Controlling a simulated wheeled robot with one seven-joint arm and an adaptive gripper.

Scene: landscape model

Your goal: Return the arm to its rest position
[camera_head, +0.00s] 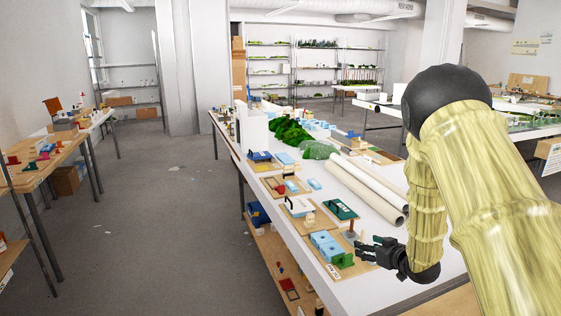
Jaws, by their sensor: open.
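My gripper (374,251) is the black end of my arm, low at the right in the head view. Its fingers are apart and point left, with nothing seen between them. It hangs over the near part of the white table (368,294), beside a wooden board with light blue blocks (326,245) and a green piece (342,260). I cannot tell how high above the table it is. My arm's yellowish links fill the right side and hide part of the table.
White rolled tubes (363,187) lie along the table behind my gripper. A lower shelf (275,262) sits under the table's left edge.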

